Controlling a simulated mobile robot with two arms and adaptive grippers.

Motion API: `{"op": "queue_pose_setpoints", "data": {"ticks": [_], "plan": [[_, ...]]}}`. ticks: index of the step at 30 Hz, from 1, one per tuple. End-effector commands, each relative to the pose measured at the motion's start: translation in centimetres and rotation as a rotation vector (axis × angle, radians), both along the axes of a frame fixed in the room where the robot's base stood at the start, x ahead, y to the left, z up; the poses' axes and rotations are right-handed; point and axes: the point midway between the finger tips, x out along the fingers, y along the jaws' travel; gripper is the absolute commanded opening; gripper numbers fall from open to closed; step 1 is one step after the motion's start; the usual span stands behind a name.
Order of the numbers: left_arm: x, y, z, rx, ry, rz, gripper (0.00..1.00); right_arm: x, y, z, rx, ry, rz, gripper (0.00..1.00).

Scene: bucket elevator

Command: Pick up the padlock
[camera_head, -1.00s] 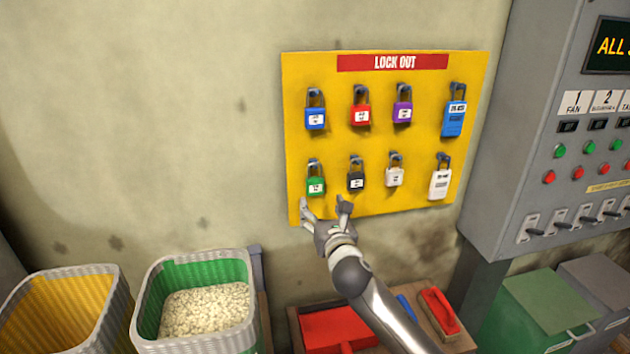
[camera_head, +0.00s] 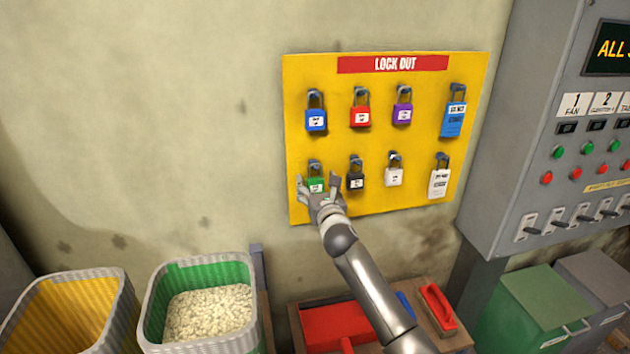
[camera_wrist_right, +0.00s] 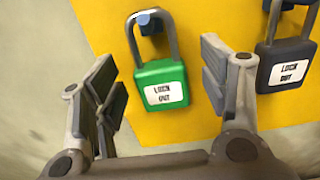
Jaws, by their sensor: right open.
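Several padlocks hang on hooks on the yellow lock-out board (camera_head: 440,185). The green padlock (camera_head: 315,182) hangs at the board's lower left. It also shows in the right wrist view (camera_wrist_right: 160,72), its shackle over a hook. My right gripper (camera_head: 317,183) is open in front of the green padlock. In the right wrist view the fingers (camera_wrist_right: 160,90) stand apart, to the left and right of the green body. No contact is clear. The black padlock (camera_head: 355,180) hangs just right of the fingers and also shows in the right wrist view (camera_wrist_right: 287,65). My left gripper is not in view.
Blue (camera_head: 316,120), red (camera_head: 361,116) and purple (camera_head: 402,113) padlocks hang above, a white one (camera_head: 394,176) to the right. A grey control cabinet (camera_head: 520,150) stands right. Bins (camera_head: 195,265) and a red box (camera_head: 335,325) are below. The wall at left is clear.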

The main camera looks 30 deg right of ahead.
Motion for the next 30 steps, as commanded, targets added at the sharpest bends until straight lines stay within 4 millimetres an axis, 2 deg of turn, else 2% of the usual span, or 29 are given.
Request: {"op": "queue_pose_setpoints", "data": {"ticks": [6,15,27,30], "plan": [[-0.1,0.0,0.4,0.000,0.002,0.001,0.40,1.8,-0.4,0.0,0.000,0.001,0.000,0.68],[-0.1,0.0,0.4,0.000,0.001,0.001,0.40,2.0,-0.5,0.0,0.000,0.000,0.001,0.68],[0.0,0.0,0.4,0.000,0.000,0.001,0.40,2.0,-0.5,0.0,0.000,0.000,0.000,0.18],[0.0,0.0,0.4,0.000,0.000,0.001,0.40,2.0,-0.5,0.0,0.000,-0.001,0.001,0.16]]}}
